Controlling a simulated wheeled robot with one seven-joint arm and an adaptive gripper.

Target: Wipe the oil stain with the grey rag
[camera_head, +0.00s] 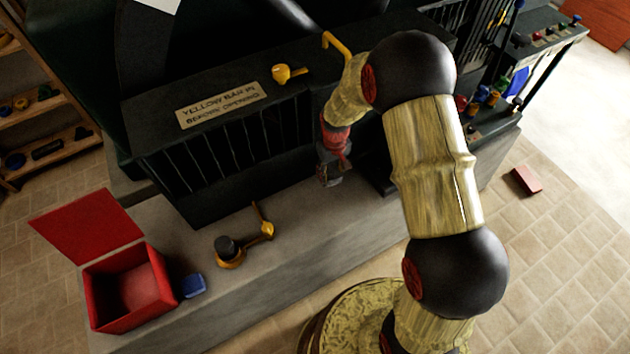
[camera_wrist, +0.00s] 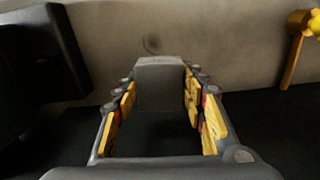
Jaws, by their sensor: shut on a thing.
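My gripper (camera_head: 332,168) hangs pointing down just in front of the dark barred machine, low over the grey stone ledge. In the wrist view its yellow-padded fingers are closed on the sides of a grey block-shaped thing, which looks like the grey rag (camera_wrist: 160,82). In the head view the rag is too small and dark to tell from the fingers. A faint dark round smudge (camera_wrist: 152,43) shows on the pale surface just beyond the rag in the wrist view. It may be the oil stain. I cannot tell if the rag touches the surface.
The dark machine (camera_head: 210,150) with its bars and sign stands behind. On the ledge (camera_head: 330,235) are a yellow-handled fitting (camera_head: 231,252), an open red box (camera_head: 128,290) and a blue block (camera_head: 193,286). The ledge between the fitting and my gripper is clear.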

